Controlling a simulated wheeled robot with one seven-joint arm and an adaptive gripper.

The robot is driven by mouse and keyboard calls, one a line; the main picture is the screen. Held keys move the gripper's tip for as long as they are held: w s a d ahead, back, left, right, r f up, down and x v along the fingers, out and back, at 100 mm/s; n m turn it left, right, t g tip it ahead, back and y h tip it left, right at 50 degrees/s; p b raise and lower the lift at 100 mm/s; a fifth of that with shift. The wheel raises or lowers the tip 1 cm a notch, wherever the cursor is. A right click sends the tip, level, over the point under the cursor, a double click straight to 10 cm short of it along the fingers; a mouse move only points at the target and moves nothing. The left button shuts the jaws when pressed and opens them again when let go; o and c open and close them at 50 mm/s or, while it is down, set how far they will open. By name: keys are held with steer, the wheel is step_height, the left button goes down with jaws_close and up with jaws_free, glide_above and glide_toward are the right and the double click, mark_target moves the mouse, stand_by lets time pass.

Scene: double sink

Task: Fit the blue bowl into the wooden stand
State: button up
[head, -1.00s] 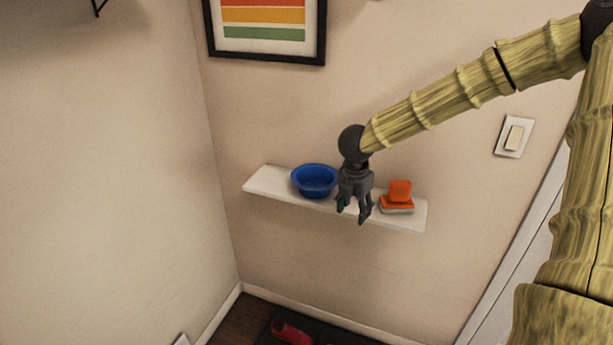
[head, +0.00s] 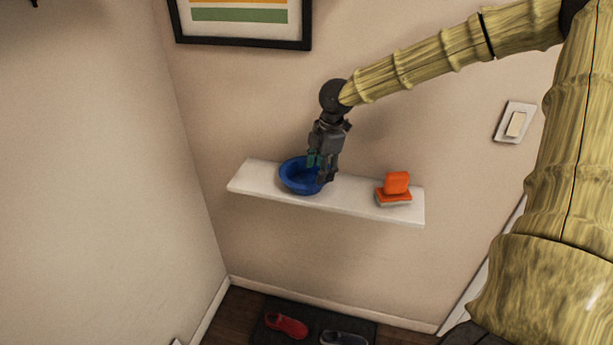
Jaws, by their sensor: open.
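The blue bowl (head: 291,179) sits upright on a white wall shelf (head: 252,178), left of the shelf's middle. My gripper (head: 321,173) points down at the bowl's right side and is open. Its fingers overlap the bowl's right rim in the picture. I cannot tell whether they touch the rim or straddle it. The gripper hides part of the bowl's right and back edge. The wooden stand is not in view.
An orange brush or scrubber (head: 395,189) lies on the shelf's right part. A framed picture (head: 243,42) hangs above. A light switch (head: 515,124) is on the wall at right. Red shoes (head: 287,326) and dark shoes (head: 345,338) stand on a floor mat below.

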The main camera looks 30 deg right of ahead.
mark_target(315, 184)
steer(key=shift+w+a+f, duration=0.1)
steer(key=shift+w+f, duration=0.6)
steer(key=shift+f, duration=0.3)
steer(key=shift+s+p, duration=0.3)
steer(key=shift+s, duration=0.25)
steer(key=shift+w+f+p, duration=0.35)
steer(key=shift+f+p, duration=0.05)
steer(key=shift+f, duration=0.35)
step_height(315, 184, down, 2)
steer(key=shift+p, duration=0.45)
steer(key=shift+w+a+f, duration=0.15)
steer(key=shift+w+f, duration=0.05)
steer(key=shift+f, duration=0.6)
jaws_close()
